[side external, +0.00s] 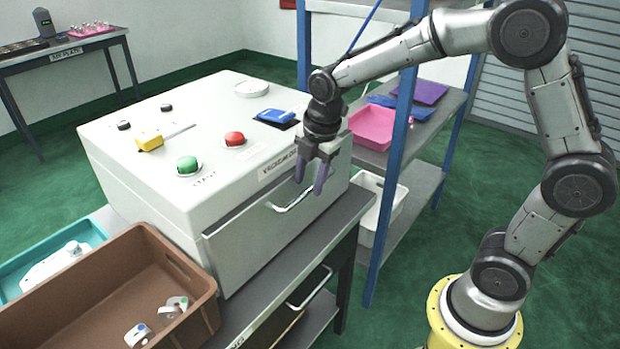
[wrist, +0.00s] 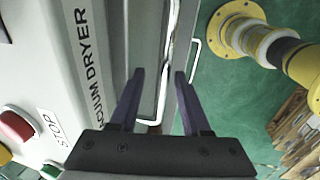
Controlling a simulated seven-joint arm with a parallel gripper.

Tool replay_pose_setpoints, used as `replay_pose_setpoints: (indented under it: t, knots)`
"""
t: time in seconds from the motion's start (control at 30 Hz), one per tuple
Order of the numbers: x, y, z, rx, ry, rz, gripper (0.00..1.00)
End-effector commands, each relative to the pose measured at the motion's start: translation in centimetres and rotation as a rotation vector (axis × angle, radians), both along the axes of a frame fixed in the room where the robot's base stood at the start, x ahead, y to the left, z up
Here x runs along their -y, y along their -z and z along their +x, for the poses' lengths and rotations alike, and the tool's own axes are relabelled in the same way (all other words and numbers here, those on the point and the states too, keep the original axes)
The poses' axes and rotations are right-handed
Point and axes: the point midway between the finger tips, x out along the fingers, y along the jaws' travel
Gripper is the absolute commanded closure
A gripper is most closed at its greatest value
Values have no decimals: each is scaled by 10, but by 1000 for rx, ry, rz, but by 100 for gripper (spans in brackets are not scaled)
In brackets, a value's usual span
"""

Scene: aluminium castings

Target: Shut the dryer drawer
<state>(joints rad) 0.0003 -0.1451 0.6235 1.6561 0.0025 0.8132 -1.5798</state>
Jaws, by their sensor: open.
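The white dryer (side external: 150,180) stands on a bench, and its "VACUUM DRYER" label shows in the wrist view (wrist: 88,60). Its drawer (side external: 250,242) is the grey front panel facing my arm. The panel sits close to the body; I cannot tell whether a small gap is left. A silver bar handle (side external: 292,207) crosses the panel and also shows in the wrist view (wrist: 169,45). My gripper (side external: 309,183) points down at the drawer front, near the handle's right end. In the wrist view its two fingers (wrist: 159,74) are apart with nothing held, the handle seen between them.
The dryer top carries a green button (side external: 187,165), a red button (side external: 235,139) and a blue item (side external: 275,116). A brown crate (side external: 190,268) stands left of the drawer. A blue-post shelf (side external: 392,165) stands close right of my gripper. A lower handle (side external: 309,288) is below the bench top.

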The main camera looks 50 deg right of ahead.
Motion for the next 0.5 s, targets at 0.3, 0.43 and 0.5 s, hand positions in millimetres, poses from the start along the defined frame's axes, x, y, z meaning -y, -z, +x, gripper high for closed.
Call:
replay_pose_setpoints:
  t: [0.3, 0.43, 0.5]
  knots:
    - [0, -21, -4, 1, 0, 0, 53]
    - [0, -48, -8, 5, 0, 0, 53]
    - [0, -63, -12, 4, 0, 0, 53]
